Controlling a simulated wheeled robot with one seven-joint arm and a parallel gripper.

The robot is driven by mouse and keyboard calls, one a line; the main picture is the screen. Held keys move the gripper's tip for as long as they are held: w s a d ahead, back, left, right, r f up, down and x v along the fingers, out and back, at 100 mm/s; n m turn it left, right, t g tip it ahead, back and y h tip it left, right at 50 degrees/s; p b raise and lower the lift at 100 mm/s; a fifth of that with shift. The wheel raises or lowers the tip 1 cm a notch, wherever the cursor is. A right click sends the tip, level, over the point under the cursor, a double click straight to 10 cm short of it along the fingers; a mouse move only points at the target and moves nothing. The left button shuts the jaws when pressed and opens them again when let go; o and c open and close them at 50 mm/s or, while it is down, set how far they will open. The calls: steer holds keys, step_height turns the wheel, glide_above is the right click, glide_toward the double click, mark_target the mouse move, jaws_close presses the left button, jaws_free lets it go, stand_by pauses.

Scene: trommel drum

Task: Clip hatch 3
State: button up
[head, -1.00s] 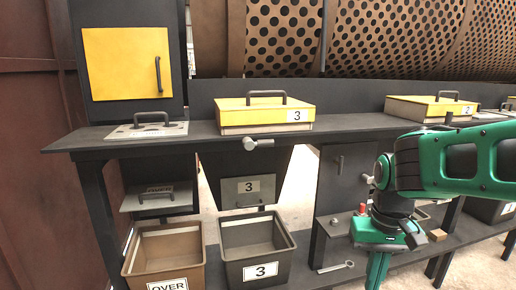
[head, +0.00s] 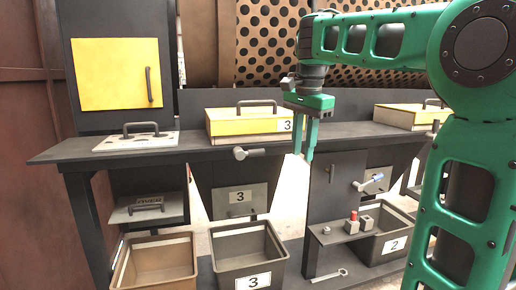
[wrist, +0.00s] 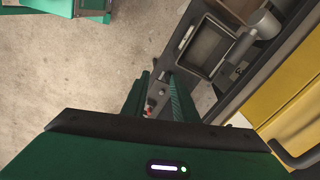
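Hatch 3 (head: 255,124) is a yellow lid with a dark handle and a white "3" label, lying flat and closed on the bench. A grey latch lever (head: 249,153) with a round knob sticks out on the bench front below it, pointing sideways. My gripper (head: 305,156) hangs to the right of hatch 3 in front of the bench, fingers down, apart and empty. In the wrist view the fingers (wrist: 158,97) show a gap, with hatch 3 (wrist: 292,88) to the right and the latch lever (wrist: 246,40) at upper right.
Bin 3 (head: 247,279) stands below the chute, with an OVER bin (head: 158,264) left of it and bin 2 (head: 385,247) to the right. A small shelf (head: 337,236) with a red-topped piece is below my gripper. Another yellow hatch (head: 405,116) lies right.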

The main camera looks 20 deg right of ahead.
mark_target(260, 145)
steer(key=w+a+r+m, duration=0.4)
steer(key=w+a+r, duration=0.4)
steer(key=w+r, duration=0.1)
steer(key=shift+t, duration=0.4)
steer(key=shift+w+d+f, duration=0.15)
steer(key=shift+f, duration=0.95)
steer(key=shift+w+d+f, duration=0.15)
steer(key=shift+f, duration=0.9)
steer(key=shift+w+a+f, duration=0.1)
steer(key=shift+w+f, duration=0.1)
steer(key=shift+f, duration=0.85)
steer(key=shift+w+d+f, duration=0.1)
steer(key=shift+w+f, duration=0.15)
steer(key=shift+f, duration=0.8)
steer(key=shift+w+a+f, duration=0.1)
steer(key=shift+w+f, duration=0.1)
steer(key=shift+f, duration=0.85)
jaws_close()
